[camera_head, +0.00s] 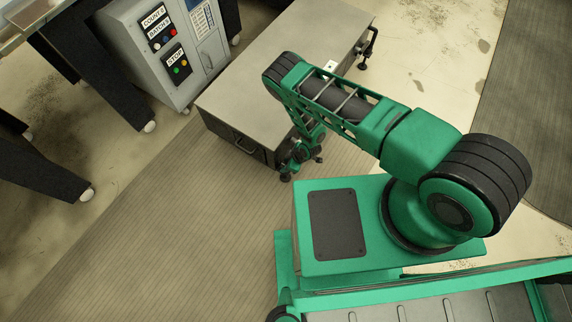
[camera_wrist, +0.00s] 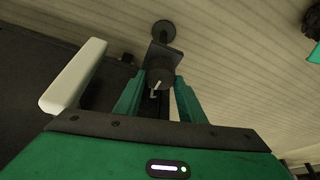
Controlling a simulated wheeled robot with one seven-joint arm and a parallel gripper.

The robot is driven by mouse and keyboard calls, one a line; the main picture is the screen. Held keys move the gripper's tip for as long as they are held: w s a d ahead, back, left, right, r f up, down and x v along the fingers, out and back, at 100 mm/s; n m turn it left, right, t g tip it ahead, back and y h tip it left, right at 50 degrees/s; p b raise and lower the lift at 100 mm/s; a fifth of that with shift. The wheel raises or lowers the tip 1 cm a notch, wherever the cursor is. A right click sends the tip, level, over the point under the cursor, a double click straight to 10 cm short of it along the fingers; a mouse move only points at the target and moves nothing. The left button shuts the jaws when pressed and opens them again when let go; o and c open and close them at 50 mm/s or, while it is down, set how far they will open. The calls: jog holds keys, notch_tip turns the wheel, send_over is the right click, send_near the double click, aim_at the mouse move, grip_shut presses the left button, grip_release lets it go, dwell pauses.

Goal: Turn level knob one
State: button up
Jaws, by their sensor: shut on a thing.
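The level knob (camera_wrist: 159,73) is a dark round knob with a pale pointer mark, near the middle of the wrist view. It sits on a dark bracket at the corner of a low metal box (camera_head: 262,68), above a round dark foot (camera_wrist: 164,32). My gripper (camera_wrist: 160,85) has its two green fingers on either side of the knob and is shut on it. In the head view my gripper (camera_head: 297,160) is at the box's near corner, and the knob there is mostly hidden by it.
Another foot with a knob (camera_head: 368,45) stands at the box's far right corner. A grey control cabinet (camera_head: 170,45) with buttons stands at the upper left. Dark machine legs (camera_head: 50,160) on white feet stand at the left. The ribbed mat (camera_head: 150,225) in front is clear.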

jog(key=shift+m, duration=0.3)
jog(key=m+t+h, duration=0.1)
jog(key=m, duration=0.3)
jog(key=shift+m+t+h, duration=0.6)
jog(key=shift+m+t, duration=0.1)
jog(key=shift+m, duration=1.3)
jog(key=o, duration=1)
jog(key=shift+o, duration=0.2)
jog(key=shift+a, duration=0.15)
